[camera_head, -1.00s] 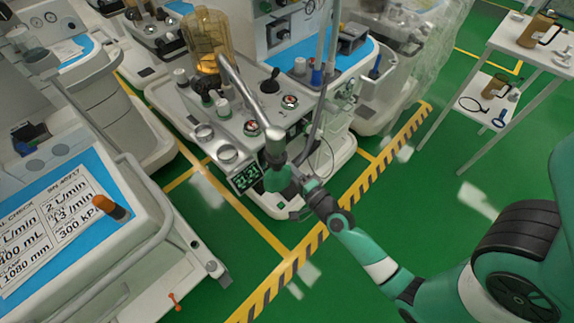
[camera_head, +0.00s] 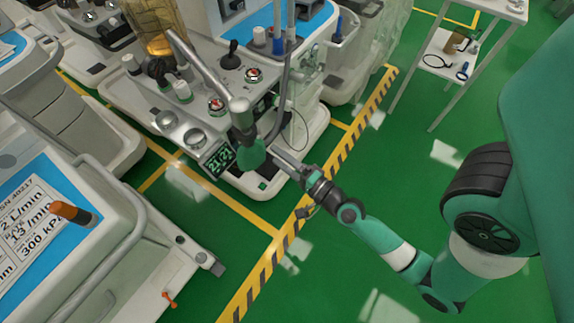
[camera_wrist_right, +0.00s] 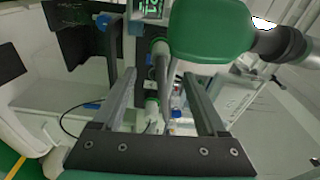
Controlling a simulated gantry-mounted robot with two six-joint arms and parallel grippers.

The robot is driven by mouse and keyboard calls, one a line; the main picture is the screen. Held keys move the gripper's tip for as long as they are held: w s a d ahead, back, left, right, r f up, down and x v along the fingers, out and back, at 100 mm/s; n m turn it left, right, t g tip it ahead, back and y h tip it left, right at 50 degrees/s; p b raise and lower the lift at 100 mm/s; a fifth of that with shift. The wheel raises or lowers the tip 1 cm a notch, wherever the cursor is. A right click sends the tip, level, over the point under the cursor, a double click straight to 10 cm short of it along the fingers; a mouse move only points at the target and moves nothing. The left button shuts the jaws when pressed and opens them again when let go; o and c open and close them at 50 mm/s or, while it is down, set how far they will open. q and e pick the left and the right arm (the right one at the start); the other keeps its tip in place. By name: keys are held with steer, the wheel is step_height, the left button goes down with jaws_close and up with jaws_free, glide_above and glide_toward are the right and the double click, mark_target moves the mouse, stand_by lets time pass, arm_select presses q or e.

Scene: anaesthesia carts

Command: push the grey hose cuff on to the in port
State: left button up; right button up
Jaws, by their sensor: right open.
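My right gripper (camera_head: 279,157) is in front of the middle cart, just right of a green bag (camera_head: 251,154) that hangs from a metal arm. In the right wrist view my right gripper (camera_wrist_right: 158,77) has its fingers wide apart, with nothing clamped between them. A grey hose (camera_head: 284,92) comes down from above the cart and ends behind the green bag and my fingertips. In the right wrist view tube fittings show beyond the gap, one with a green ring (camera_wrist_right: 159,46) and a white one (camera_wrist_right: 152,106). I cannot tell surely which is the cuff or the in port. My left gripper is not in view.
The green bag (camera_wrist_right: 212,30) hangs close above the right finger in the right wrist view. A small green-lit display (camera_head: 218,158) is left of the bag. A second cart (camera_head: 120,222) stands at the lower left. Green floor and a white table (camera_head: 474,52) lie to the right.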

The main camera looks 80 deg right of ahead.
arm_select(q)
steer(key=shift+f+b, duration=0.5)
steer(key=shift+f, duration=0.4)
arm_select(e)
steer(key=v, duration=0.2)
steer(key=shift+s+a, duration=0.2)
steer(key=shift+s, duration=0.15)
